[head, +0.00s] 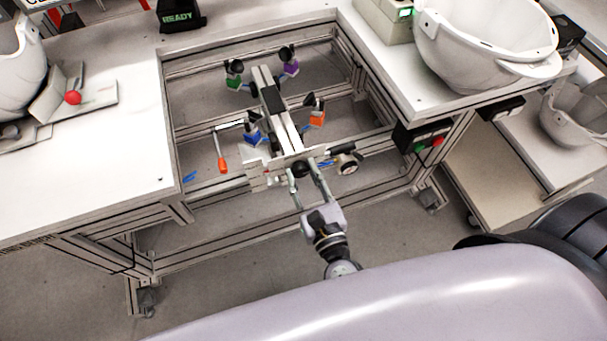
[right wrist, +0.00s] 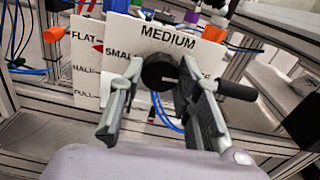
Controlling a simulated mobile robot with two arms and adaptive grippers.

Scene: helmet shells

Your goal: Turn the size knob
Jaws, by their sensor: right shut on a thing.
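The size knob (right wrist: 160,72) is a round black knob with a pale mark on its face, on a white plate (right wrist: 122,34). The plate reads MEDIUM above the knob and SMALL at its left; its right side is hidden behind a finger. My right gripper (right wrist: 163,82) is shut on the knob, one finger on each side. In the head view the knob (head: 299,170) sits at the front end of the central rail, between the fingertips of my right gripper (head: 302,176). My left gripper is not in view.
A black handle (right wrist: 237,90) sticks out right of the knob. An orange-handled lever (head: 222,163) is left of the rail.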

